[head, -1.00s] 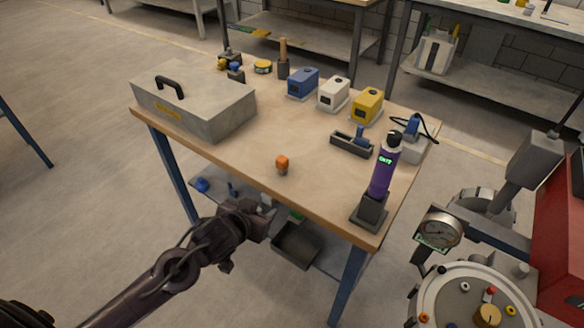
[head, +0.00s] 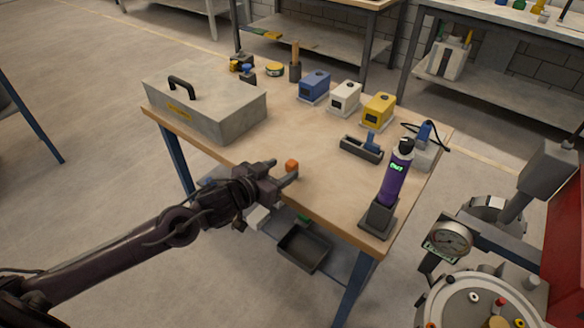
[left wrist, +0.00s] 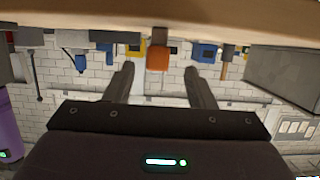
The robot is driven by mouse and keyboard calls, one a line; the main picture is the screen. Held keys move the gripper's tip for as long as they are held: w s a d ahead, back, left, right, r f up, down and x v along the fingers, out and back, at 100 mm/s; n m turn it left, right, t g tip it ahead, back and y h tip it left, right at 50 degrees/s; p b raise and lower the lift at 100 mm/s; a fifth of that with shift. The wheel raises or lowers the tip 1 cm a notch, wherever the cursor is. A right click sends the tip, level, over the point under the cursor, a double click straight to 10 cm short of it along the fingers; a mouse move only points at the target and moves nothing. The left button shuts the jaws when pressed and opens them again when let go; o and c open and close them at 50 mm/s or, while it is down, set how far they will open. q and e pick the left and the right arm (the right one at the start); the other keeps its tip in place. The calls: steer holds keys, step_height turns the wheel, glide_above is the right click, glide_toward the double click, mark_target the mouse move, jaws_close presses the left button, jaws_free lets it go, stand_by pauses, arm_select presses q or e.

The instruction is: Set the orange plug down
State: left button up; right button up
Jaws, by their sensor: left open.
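The orange plug (head: 291,165) stands upright on the wooden table (head: 325,195), near its front edge. My left gripper (head: 284,169) is open at the near side of the plug, and its fingers partly hide the plug's lower part in the head view. In the left wrist view, which shows the scene upside down, the orange plug (left wrist: 158,57) is in line with the gap between the two spread fingers (left wrist: 161,75). I see no finger touching it, and cannot tell how deep it lies between them. My right gripper is not in view.
A grey case (head: 205,105) stands on the table's left. Blue (head: 314,87), white (head: 345,97) and yellow (head: 379,110) boxes line the back. A small dark tray (head: 361,149) and a purple cylinder (head: 394,178) in a dark stand are to the right. The table's middle is clear.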

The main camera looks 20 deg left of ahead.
mark_target(288, 167)
arm_select(q)
steer(key=x, duration=0.5)
steer(key=shift+d+f, duration=0.15)
steer(key=shift+s, duration=0.1)
jaws_close()
